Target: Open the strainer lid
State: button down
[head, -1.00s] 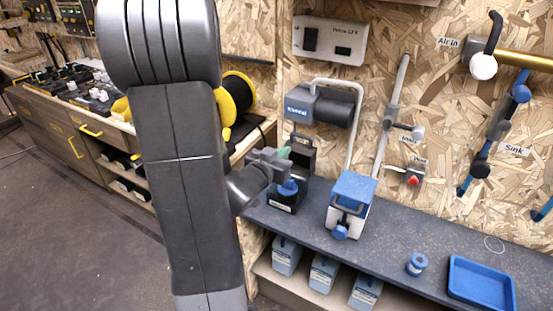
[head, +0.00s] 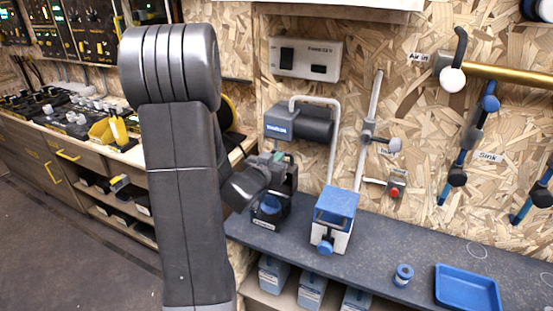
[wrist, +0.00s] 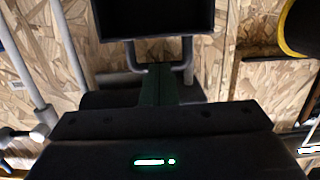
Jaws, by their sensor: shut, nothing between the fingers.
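A pump (head: 298,122) and a grey pipe (head: 368,130) are on the wall behind. A small blue part (head: 402,275) and a blue tray (head: 468,288) lie further right. The bench between is clear.

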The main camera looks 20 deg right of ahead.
jog(key=shift+w+d+r+p, duration=0.3)
jog(key=shift+d+r+p, duration=0.05)
jog(key=shift+p, duration=0.6)
jog(key=shift+w+d+g+y+p, duration=0.4)
jog(key=shift+y+p, duration=0.1)
jog(key=shift+p, duration=0.3)
jog(key=shift+w+d+f, duration=0.5)
jog(key=shift+w+d, duration=0.05)
jog(key=shift+d, duration=0.1)
jog(key=shift+r, duration=0.1)
